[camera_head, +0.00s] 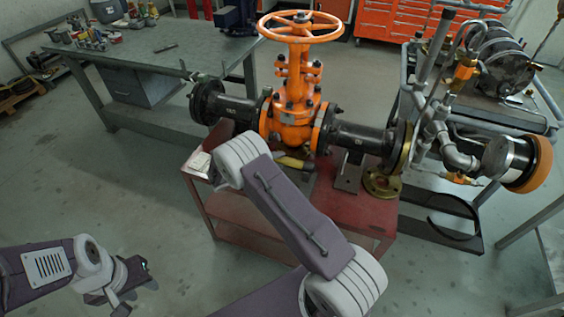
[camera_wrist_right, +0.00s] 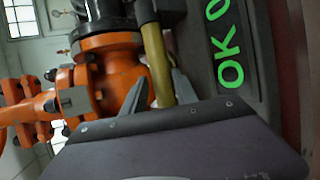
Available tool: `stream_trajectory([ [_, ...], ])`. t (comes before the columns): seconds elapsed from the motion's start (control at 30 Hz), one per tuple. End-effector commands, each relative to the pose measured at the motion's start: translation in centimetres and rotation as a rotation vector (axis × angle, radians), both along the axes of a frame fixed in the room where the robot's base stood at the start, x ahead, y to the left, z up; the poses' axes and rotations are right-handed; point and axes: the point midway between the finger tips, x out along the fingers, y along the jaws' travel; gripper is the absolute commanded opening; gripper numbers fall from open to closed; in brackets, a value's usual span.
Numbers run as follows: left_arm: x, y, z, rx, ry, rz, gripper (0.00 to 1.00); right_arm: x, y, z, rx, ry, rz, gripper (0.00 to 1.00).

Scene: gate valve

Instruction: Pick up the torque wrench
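The torque wrench (camera_head: 293,162) lies by the foot of the orange gate valve (camera_head: 297,95), on the red cart; only its yellow and dark handle shows behind my right arm. In the right wrist view the yellow handle (camera_wrist_right: 158,62) runs between the two grey fingers of my right gripper (camera_wrist_right: 160,88). The fingers are very close to its sides; whether they press on it cannot be told. In the head view my right gripper is hidden behind its arm. My left gripper (camera_head: 138,290) is at the lower left, empty, its fingers apart, away from the cart.
The red cart (camera_head: 235,208) carries the valve and its black flanged pipes. A grey workbench (camera_head: 190,58) with small items stands at the back left. A metal pipe rig (camera_head: 460,150) crowds the right. The floor at left is clear. A dark panel with green lettering (camera_wrist_right: 228,70) is beside my right gripper.

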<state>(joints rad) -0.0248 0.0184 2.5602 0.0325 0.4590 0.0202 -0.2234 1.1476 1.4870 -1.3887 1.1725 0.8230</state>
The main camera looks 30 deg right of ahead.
Motion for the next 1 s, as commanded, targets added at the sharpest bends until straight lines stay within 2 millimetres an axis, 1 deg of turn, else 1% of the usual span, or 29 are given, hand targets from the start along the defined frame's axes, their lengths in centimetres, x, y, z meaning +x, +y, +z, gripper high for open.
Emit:
stream_trajectory([
  [0.03, 0.0, 0.0, 0.0, 0.0, 0.0, 0.0, 0.36, 0.1, -0.5, -0.3, 0.001, 0.0, -0.002, 0.34],
  [0.17, 0.0, 0.0, -0.1, 0.0, 0.0, 0.0, 0.36, 0.3, -1.1, -0.6, 0.001, 0.001, -0.001, 0.34],
  [0.3, 0.0, 0.0, -0.2, 0.0, 0.0, 0.0, 0.36, 0.8, -3.5, -1.9, 0.001, 0.001, -0.004, 0.34],
  [0.4, 0.0, 0.0, -0.2, 0.0, 0.0, 0.0, 0.36, 1.2, -4.6, -2.5, 0.001, 0.0, -0.002, 0.34],
  [0.5, 0.0, 0.0, -0.3, 0.0, 0.0, 0.0, 0.36, 1.4, -5.1, -2.6, 0.001, 0.001, -0.001, 0.34],
  [0.67, 0.0, 0.0, -0.2, 0.0, 0.0, 0.0, 0.36, 1.4, -5.0, -2.6, 0.001, 0.0, 0.0, 0.34],
  [0.8, 0.0, 0.0, -0.2, 0.0, 0.0, 0.0, 0.36, 1.4, -5.0, -2.6, 0.001, 0.0, 0.0, 0.0],
  [1.0, 0.0, 0.0, -0.2, 0.0, 0.0, 0.0, 0.36, 1.4, -5.0, -2.6, 0.001, 0.0, 0.0, 0.0],
])
